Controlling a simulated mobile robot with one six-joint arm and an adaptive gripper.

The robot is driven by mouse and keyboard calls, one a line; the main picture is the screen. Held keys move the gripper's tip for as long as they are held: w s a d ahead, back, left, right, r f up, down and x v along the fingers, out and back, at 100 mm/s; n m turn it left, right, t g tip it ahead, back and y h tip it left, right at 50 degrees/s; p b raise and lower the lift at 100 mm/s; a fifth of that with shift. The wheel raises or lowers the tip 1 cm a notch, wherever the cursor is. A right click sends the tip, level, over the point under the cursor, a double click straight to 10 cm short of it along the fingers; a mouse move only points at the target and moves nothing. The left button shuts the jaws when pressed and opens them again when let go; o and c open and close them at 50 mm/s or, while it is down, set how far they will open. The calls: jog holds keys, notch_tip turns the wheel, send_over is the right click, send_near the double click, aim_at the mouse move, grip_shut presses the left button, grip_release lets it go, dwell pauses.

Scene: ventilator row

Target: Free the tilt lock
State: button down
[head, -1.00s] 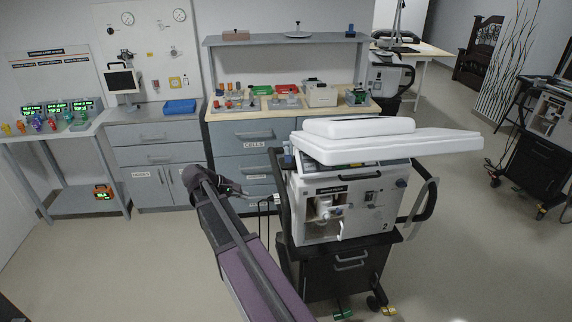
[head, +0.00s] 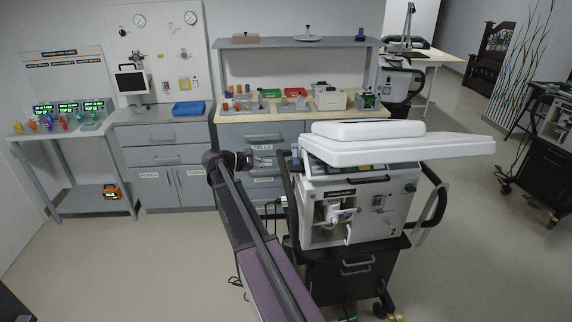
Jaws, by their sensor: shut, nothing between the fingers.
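The ventilator (head: 318,233) labelled 2 stands right of centre on a dark wheeled cart (head: 330,282). A white padded slab above it hides part of its tilted top panel (head: 340,173). A small blue-grey part (head: 296,160) sits at the panel's left edge, and a dark blue knob (head: 411,187) is at the upper right of the front. I cannot tell which part is the tilt lock. My gripper (head: 266,161) is shut and empty, left of the blue-grey part at about its height in the picture. Contact is not visible; the fingertips are small.
The white padded slab (head: 410,148) overhangs to the right. Drawers (head: 240,136) and a bench with small items stand behind my gripper. A side table (head: 62,143) with monitors is at left. Other ventilator carts (head: 545,160) stand at right.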

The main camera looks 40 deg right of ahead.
aim_at(296, 156)
jog(key=b+x, duration=0.2)
jog(key=x, duration=0.6)
jog(key=shift+d+f, duration=0.1)
jog(key=shift+d, duration=0.05)
jog(key=shift+b+x, duration=0.3)
jog(key=shift+x, duration=0.5)
jog(key=shift+s+r, duration=0.15)
jog(key=shift+r, duration=0.1)
